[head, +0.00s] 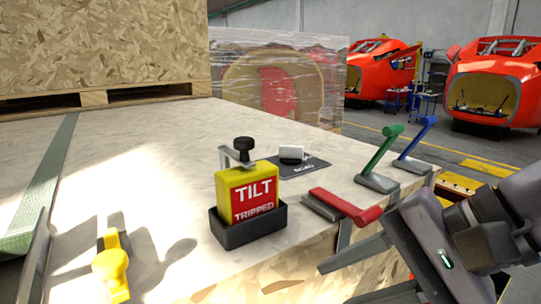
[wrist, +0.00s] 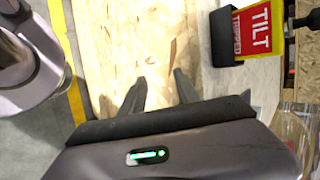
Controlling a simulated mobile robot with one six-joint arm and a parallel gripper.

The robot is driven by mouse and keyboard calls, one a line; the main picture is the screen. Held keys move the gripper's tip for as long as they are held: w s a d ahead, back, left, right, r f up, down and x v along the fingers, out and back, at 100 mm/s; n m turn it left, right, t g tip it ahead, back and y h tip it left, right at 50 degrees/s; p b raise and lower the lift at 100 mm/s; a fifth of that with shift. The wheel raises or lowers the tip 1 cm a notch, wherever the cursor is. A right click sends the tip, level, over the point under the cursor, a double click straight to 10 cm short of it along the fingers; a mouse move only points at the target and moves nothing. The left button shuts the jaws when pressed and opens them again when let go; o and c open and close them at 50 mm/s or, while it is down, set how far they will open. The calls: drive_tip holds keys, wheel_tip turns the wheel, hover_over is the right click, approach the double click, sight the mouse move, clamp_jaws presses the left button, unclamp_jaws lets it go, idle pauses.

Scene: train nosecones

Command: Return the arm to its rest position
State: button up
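My gripper (head: 335,283) is at the lower right of the head view, beside the front edge of the crate top. Its two dark fingers stand apart with nothing between them, as the wrist view (wrist: 160,88) also shows. Bare chipboard of the crate side lies behind the fingertips there. My dark arm links fill the right edge of the head view. The gripper is apart from the yellow and red "TILT TRIPPED" indicator (head: 251,193), which sits upright in a black holder (head: 249,230); it also shows sideways in the wrist view (wrist: 258,30).
On the crate top (head: 150,165), a red lever (head: 345,205) lies low near my gripper. Green (head: 384,148) and blue (head: 416,138) levers stand raised. A yellow-handled buckle (head: 110,272) and green strap (head: 40,190) are left.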

drive_tip(key=s+f+n+h+b, duration=0.1)
drive_tip(key=f+b, duration=0.7)
drive_tip(key=f, duration=0.9)
drive_tip(key=s+f+n+t+h+b, duration=0.1)
drive_tip(key=f+h+b, duration=0.4)
drive_tip(key=f, duration=1.2)
drive_tip(key=s+n+b, duration=0.1)
drive_tip(key=n+b, duration=0.1)
drive_tip(key=b, duration=0.1)
drive_tip(key=shift+d+f+t, duration=0.3)
drive_tip(key=shift+f, duration=0.05)
drive_tip(key=shift+r, duration=0.1)
